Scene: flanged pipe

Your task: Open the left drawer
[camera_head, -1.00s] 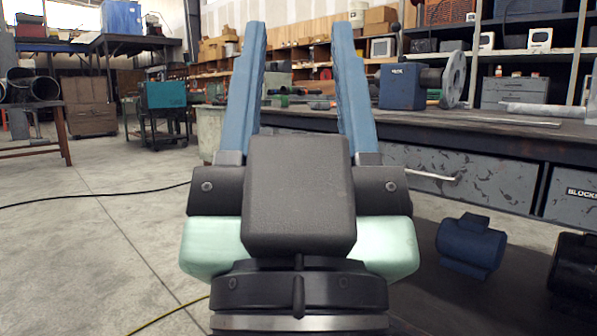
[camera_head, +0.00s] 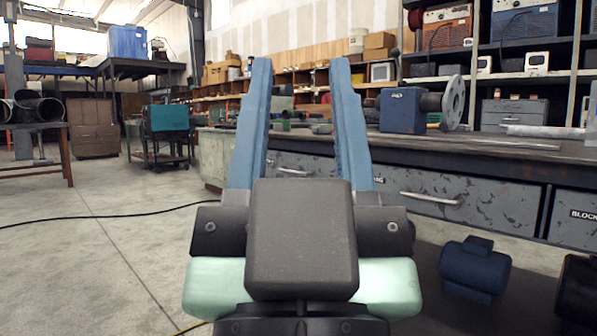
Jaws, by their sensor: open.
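A long workbench has a row of grey drawers under its top. The left drawer (camera_head: 305,162) shows between my gripper's blue fingers, with its pale bar handle (camera_head: 293,171) near the left finger. The right finger covers part of this drawer front, and my gripper's body hides what lies below. The drawer looks shut. My gripper (camera_head: 301,66) is open and empty, its fingers pointing away from me and upward in the picture. I cannot tell how far the fingertips are from the handle.
The middle drawer (camera_head: 485,208) has a bar handle (camera_head: 430,198). A drawer labelled BLOCKS (camera_head: 575,215) is farther right. A blue machine part (camera_head: 474,268) sits below the bench. A flanged pipe (camera_head: 452,102) is on top. Open floor lies left, crossed by a black cable (camera_head: 100,216).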

